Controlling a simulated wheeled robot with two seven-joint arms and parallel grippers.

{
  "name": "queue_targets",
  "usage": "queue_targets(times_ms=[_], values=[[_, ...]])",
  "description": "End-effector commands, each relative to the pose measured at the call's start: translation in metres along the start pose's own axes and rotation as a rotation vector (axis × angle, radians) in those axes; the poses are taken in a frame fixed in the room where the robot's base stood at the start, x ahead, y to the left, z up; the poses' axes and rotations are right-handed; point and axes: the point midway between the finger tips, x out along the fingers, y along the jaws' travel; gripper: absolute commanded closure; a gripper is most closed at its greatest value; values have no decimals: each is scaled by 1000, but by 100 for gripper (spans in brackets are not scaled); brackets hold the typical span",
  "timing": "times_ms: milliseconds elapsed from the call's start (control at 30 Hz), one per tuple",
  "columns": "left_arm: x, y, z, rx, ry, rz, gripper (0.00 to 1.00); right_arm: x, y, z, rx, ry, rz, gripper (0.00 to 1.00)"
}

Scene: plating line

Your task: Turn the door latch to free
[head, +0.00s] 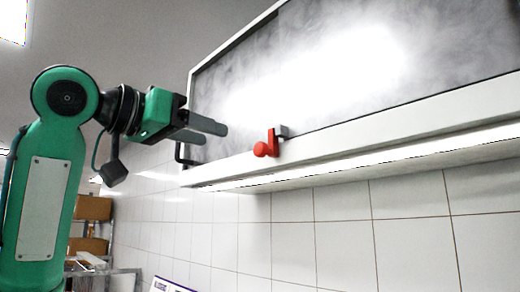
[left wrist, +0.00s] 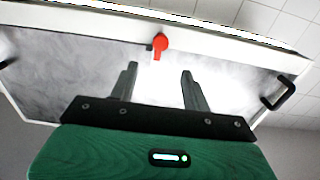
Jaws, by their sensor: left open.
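The red door latch (head: 268,145) sits on the white lower frame of a wall cabinet, near a small grey catch (head: 284,131). Its round red knob is at the lower left of the red piece. In the left wrist view the latch (left wrist: 159,43) shows beyond the fingertips, between them and near the frame. My left gripper (head: 220,133) is open and empty, to the left of the latch and apart from it. Its two fingers also show in the left wrist view (left wrist: 159,70), spread apart. My right gripper is not in view.
The cabinet door (head: 330,75) has a grey, cloudy panel in a white frame. A black handle (head: 182,154) stands out at the frame's lower left corner, close to my left gripper. White tiled wall (head: 340,225) lies below. Shelves with boxes (head: 92,208) stand at the far left.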

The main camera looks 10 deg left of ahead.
Motion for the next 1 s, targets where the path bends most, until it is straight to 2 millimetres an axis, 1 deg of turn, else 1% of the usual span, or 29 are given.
queue_targets(times_ms=[167,400,600,800,1000], values=[[22,0,-4,-1,-4,0,52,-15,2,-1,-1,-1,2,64],[71,0,-5,-1,-5,0,52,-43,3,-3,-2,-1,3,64],[107,0,-4,-1,-4,1,52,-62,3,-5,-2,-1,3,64],[129,-1,-2,-1,-3,0,52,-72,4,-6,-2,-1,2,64],[136,0,0,0,-1,-1,52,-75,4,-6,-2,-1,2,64]])
